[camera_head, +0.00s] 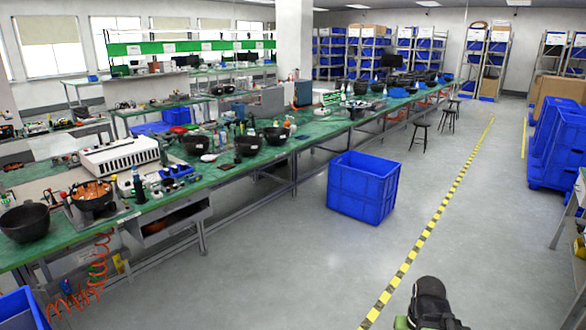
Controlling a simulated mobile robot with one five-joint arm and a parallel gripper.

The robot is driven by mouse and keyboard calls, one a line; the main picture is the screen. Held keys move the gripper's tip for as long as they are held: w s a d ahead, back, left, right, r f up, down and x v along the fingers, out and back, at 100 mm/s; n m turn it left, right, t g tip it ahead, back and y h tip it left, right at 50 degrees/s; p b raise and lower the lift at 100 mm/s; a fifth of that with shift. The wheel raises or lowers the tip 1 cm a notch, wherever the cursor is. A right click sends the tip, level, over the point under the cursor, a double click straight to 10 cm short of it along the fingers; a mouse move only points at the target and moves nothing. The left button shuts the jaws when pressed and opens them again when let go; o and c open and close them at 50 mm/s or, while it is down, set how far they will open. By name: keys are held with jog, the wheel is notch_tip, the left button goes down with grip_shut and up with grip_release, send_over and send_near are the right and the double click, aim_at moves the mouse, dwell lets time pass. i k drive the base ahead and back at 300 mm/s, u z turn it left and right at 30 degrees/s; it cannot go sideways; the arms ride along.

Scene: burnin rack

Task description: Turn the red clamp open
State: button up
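I cannot make out a red clamp anywhere in this view. A dark, rounded part with a green edge rises from the bottom edge, right of centre; it looks like part of my own arm. No gripper fingers show, so I cannot see whether my gripper is open or shut, or what it is near.
A long green workbench (222,180) with black bowls and tools runs along the left. A blue crate (362,188) stands on the floor beside it. Blue bins (560,145) and a rack edge (568,205) are at right. Grey floor around the yellow-black line (433,236) is clear.

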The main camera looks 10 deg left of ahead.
aim_at(63, 194)
jog(key=u, duration=1.3)
jog(key=i, duration=1.9)
jog(key=u, duration=0.85)
